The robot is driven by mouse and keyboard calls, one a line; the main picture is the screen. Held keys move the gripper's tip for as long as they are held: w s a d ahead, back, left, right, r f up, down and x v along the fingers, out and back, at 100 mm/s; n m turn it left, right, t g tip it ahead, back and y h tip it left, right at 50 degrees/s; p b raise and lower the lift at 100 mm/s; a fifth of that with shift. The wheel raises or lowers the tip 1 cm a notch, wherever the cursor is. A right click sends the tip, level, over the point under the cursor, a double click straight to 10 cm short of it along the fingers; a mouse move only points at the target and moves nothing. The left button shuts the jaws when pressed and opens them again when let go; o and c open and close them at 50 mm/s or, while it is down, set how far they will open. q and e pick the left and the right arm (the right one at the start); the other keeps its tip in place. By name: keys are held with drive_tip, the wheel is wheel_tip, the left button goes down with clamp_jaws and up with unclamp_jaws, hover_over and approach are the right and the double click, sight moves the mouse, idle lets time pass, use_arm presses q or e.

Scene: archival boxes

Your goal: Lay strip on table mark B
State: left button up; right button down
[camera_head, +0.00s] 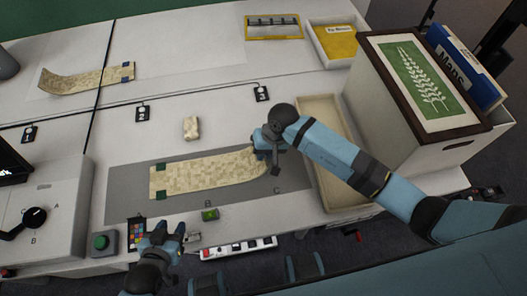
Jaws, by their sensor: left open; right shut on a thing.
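A pale patterned strip (205,174) with dark green tabs at its left end lies over the grey mat (125,190). Its left part looks flat, and its right end curves up at my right gripper (268,146), which is shut on that end. The letters B (207,203) and C (277,191) show on the mat along the strip's near side. My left gripper (170,231) is open and empty, near the table's front edge, below and left of the strip. A second similar strip (85,80) with a curled left end lies at the back left.
A small beige block (191,128) lies behind the strip. An empty tray (322,180) and a large box (365,110) stand right. A dial box (60,205) stands left.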

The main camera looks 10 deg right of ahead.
use_arm(q)
drive_tip(key=shift+f+b, duration=0.6)
drive_tip(key=shift+f, duration=0.05)
use_arm(e)
drive_tip(key=shift+f, duration=0.6)
use_arm(q)
drive_tip(key=shift+r, duration=0.1)
use_arm(e)
drive_tip(key=c, duration=1.1)
unclamp_jaws()
drive_tip(key=shift+c, duration=0.2)
drive_tip(key=shift+r, duration=0.1)
use_arm(q)
wheel_tip(320, 180, up, 6)
drive_tip(key=p, duration=0.6)
use_arm(e)
drive_tip(key=v, duration=1.3)
drive_tip(key=shift+r, duration=0.35)
drive_tip(key=shift+d, duration=0.1)
